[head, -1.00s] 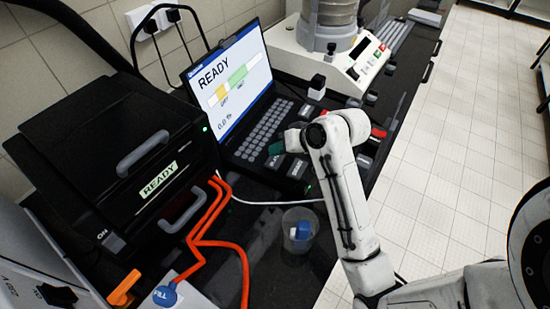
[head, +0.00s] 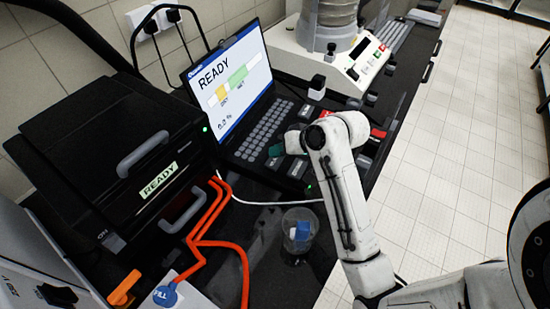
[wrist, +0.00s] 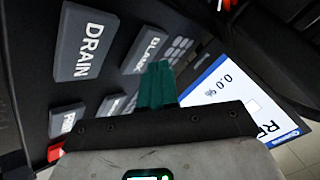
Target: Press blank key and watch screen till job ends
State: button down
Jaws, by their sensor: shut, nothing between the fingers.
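The BLANK key (wrist: 146,48) is a grey key with white lettering in the wrist view, partly hidden by my fingers. My gripper (wrist: 157,72) is shut and empty, its teal fingertips at the lower edge of that key; I cannot tell whether they touch it. The larger DRAIN key (wrist: 82,42) lies to its left. The screen (head: 230,80) reads READY in the head view, with a yellow and green bar below. In the wrist view the screen (wrist: 222,92) shows 0.0 %.
A black box (head: 115,150) with a READY label stands at left. Orange tubes (head: 205,225) and a clear cup (head: 299,230) with a blue thing inside lie in front. A white machine (head: 320,55) stands behind the keys. The floor at right is clear.

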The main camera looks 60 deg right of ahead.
aim_at(278, 160)
jog(key=shift+f, duration=0.65)
dwell(0.7)
jog(key=shift+r, duration=0.1)
jog(key=shift+r+p, duration=0.85)
jog(key=shift+p, duration=0.2)
jog(key=shift+r, duration=0.1)
notch_tip(278, 160, up, 3)
jog(key=p, duration=0.3)
jog(key=shift+r+p, duration=0.6)
jog(key=shift+r, duration=0.3)
